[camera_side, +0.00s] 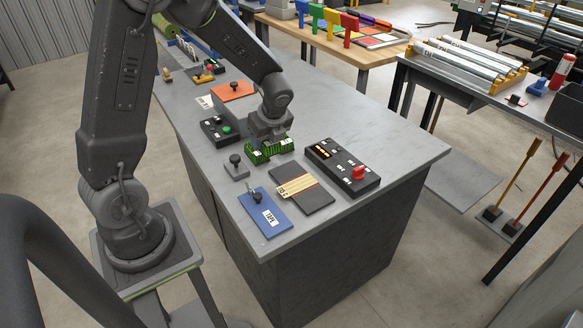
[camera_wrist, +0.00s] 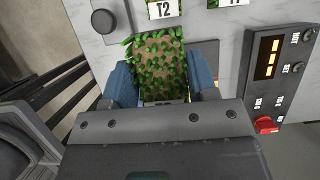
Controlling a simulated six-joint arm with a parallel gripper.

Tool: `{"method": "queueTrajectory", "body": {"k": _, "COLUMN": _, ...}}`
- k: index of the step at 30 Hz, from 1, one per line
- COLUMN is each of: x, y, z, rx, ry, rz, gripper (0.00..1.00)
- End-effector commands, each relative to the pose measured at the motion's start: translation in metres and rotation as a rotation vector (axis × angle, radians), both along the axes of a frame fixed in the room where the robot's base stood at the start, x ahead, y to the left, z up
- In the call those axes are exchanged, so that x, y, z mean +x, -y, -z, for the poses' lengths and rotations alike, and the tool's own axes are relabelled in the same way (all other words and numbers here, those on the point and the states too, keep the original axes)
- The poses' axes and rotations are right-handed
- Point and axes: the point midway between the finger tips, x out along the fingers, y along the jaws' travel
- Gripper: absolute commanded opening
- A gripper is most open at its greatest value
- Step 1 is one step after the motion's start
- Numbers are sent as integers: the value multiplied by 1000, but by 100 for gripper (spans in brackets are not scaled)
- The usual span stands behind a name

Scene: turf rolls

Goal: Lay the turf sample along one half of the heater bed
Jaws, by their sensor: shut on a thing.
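The turf sample (camera_wrist: 161,62) is a leafy green and brown piece between the two blue fingers of my gripper (camera_wrist: 161,84) in the wrist view. My gripper is shut on it. In the side view my gripper (camera_side: 269,140) points down at a green patch with white tags. I cannot tell there how much of the green is the held sample. The heater bed (camera_side: 316,194) appears to be the dark flat plate in front of it, with pale strips and a red line across it. In the wrist view a dark plate (camera_wrist: 207,54) shows right of the sample, mostly hidden by my gripper.
A black control box (camera_side: 343,169) with a lit display and red knob stands right of the bed. A blue plate (camera_side: 265,212) and a knobbed grey block (camera_side: 236,168) lie left. Tags T2 (camera_wrist: 164,9) and T1 lie beyond the sample. The bench's right end is clear.

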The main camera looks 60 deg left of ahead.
Motion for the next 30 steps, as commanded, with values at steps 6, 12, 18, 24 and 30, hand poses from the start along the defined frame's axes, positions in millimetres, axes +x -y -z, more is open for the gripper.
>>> {"method": "queueTrajectory", "body": {"k": 6, "x": 30, "y": 35, "z": 28, "rx": 0, "ry": -2, "rz": 3, "gripper": 27}}
{"method": "queueTrajectory", "body": {"k": 12, "x": 44, "y": 50, "z": 40, "rx": 0, "ry": 0, "rz": -1, "gripper": 27}}
{"method": "queueTrajectory", "body": {"k": 18, "x": 44, "y": 51, "z": 62, "rx": 0, "ry": -4, "rz": -3, "gripper": 27}}
{"method": "queueTrajectory", "body": {"k": 24, "x": 44, "y": 51, "z": 80, "rx": 0, "ry": -1, "rz": -4, "gripper": 27}}
{"method": "queueTrajectory", "body": {"k": 30, "x": 45, "y": 51, "z": 80, "rx": 0, "ry": 0, "rz": -3, "gripper": 27}}
